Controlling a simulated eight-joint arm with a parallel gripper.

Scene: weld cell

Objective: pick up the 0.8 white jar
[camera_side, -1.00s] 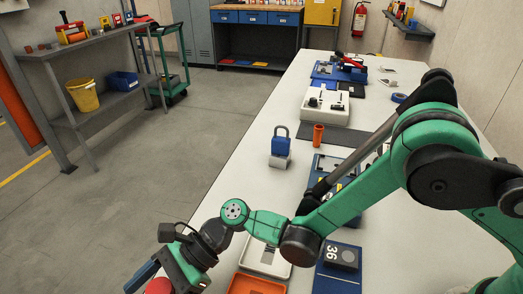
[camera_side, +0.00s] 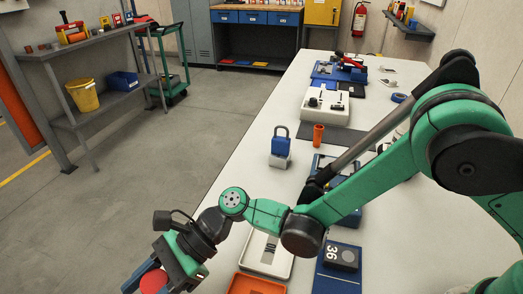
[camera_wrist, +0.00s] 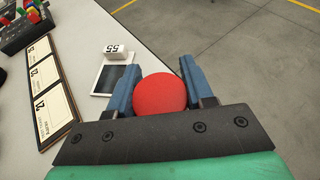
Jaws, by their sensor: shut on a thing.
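My gripper (camera_wrist: 158,78) is shut on a round red thing (camera_wrist: 160,94), with one blue finger on each side of it. Only its smooth red top shows in the wrist view, so I cannot tell whether it is the lid of the white jar. The red top also shows between the jaws in the side view (camera_side: 153,281), at the lower left, beyond the bench's left edge in the picture. No white jar body or 0.8 label can be made out in either view.
The white bench (camera_side: 245,185) holds an orange tray (camera_side: 255,286), a white tray (camera_side: 268,252), a blue padlock (camera_side: 281,142) and an orange cup (camera_side: 318,134). In the wrist view a white block marked 55 (camera_wrist: 115,50) stands beyond my left finger. Open floor (camera_side: 130,180) lies left of the bench.

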